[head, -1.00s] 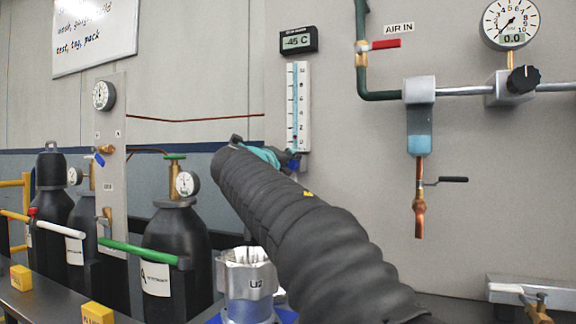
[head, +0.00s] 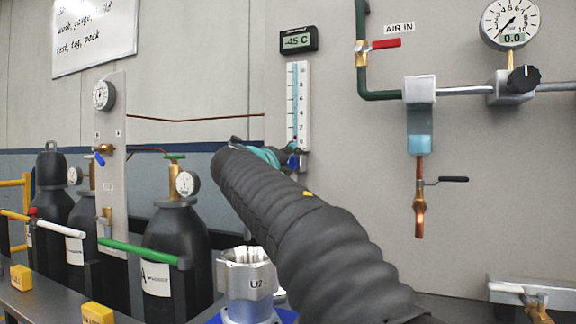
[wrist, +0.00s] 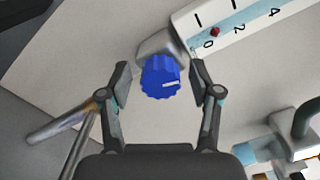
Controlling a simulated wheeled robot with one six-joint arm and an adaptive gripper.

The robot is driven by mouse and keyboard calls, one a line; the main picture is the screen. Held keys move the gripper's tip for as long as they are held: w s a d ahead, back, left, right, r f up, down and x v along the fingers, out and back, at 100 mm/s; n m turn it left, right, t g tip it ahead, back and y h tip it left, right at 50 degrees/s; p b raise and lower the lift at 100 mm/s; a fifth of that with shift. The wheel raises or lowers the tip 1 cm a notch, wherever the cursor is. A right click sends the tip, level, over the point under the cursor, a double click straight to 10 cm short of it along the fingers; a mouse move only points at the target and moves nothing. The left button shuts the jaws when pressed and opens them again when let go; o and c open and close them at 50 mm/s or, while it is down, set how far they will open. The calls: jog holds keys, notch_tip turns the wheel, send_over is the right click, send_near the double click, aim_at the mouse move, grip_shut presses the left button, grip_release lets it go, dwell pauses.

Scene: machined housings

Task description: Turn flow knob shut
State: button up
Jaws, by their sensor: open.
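The flow knob (wrist: 160,78) is blue and ribbed with a white pointer line, and sits at the foot of the flow gauge (wrist: 235,22). The gauge also shows in the head view (head: 299,95), a tall white tube with a blue scale on the wall. A small red float lies near the low end of its scale. My gripper (wrist: 160,76) is open, with one finger on each side of the knob; I cannot tell whether either finger touches it. In the head view my arm hides most of the knob, and my gripper (head: 285,157) is partly seen below the gauge.
A metal housing (head: 247,280) marked U2 stands below my arm. Pipes and a regulator knob (head: 523,78) are on the wall at right. A thermometer display (head: 299,39) reads -45 C.

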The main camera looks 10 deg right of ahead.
jog(key=shift+s+a, duration=0.1)
jog(key=v, duration=1.1)
jog(key=shift+s+a, duration=0.2)
jog(key=shift+s, duration=0.1)
